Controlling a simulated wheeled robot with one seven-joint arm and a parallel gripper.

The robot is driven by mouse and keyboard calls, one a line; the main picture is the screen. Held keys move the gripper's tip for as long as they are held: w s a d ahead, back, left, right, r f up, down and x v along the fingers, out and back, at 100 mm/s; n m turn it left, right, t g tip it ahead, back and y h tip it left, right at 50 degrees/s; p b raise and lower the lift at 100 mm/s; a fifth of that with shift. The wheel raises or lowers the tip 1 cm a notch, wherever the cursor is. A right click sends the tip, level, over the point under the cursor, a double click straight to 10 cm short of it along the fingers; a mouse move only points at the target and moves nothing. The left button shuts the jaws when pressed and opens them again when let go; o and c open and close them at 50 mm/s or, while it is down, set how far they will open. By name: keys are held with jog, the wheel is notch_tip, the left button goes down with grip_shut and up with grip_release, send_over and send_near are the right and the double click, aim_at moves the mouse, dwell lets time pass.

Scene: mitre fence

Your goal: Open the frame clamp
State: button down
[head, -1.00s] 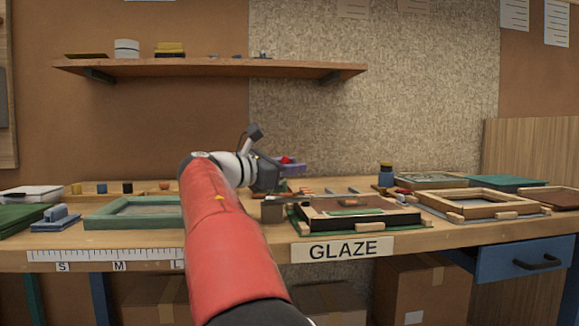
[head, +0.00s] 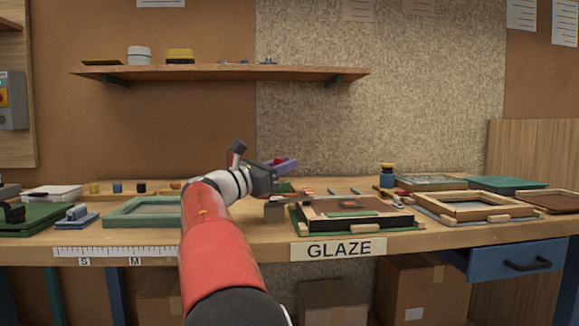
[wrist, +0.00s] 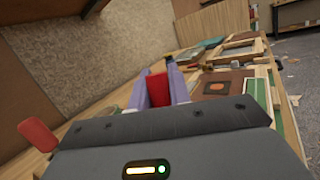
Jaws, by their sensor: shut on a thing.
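My gripper (head: 288,165) has purple fingers and is raised above the back of the bench, behind the GLAZE station. In the wrist view my gripper (wrist: 160,90) is shut on a red piece (wrist: 158,88), which looks like a handle; its top also shows in the head view (head: 279,161).
A pale wooden frame (head: 470,207) lies to the right and a green frame (head: 141,212) to the left. A blue-and-yellow pot (head: 387,175) stands behind. A shelf (head: 220,72) hangs above the bench. The wrist view has another red piece (wrist: 38,135) at left, unidentified.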

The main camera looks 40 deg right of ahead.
jog(key=c, duration=1.3)
grip_release()
jog(key=v, duration=0.8)
jog(key=shift+b, duration=0.3)
